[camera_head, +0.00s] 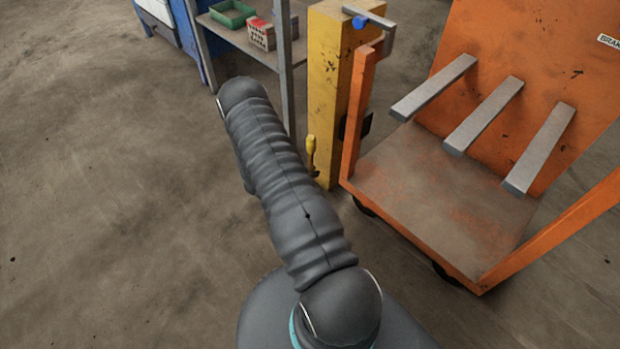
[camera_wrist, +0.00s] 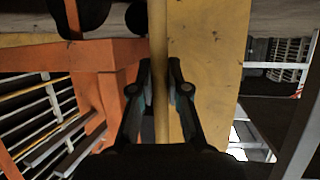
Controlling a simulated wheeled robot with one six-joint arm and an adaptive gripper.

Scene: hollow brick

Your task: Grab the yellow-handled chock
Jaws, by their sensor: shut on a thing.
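The chock's yellow handle (camera_wrist: 159,35) runs upright through the middle of the wrist view. My gripper (camera_wrist: 160,80) is shut on this handle, with one finger on each side of it. In the head view a short yellow handle (camera_head: 311,147) shows beside the foot of the yellow post, just right of my arm. My gripper is hidden behind my arm there. The chock's body is not clearly visible in either view.
The yellow post (camera_head: 328,95) stands close behind the handle and fills much of the wrist view (camera_wrist: 205,75). An orange wheeled cart (camera_head: 440,200) with grey bars stands right of it. A shelf (camera_head: 250,40) with a green tray (camera_head: 232,14) and a hollow brick (camera_head: 262,36) is behind. Floor at left is clear.

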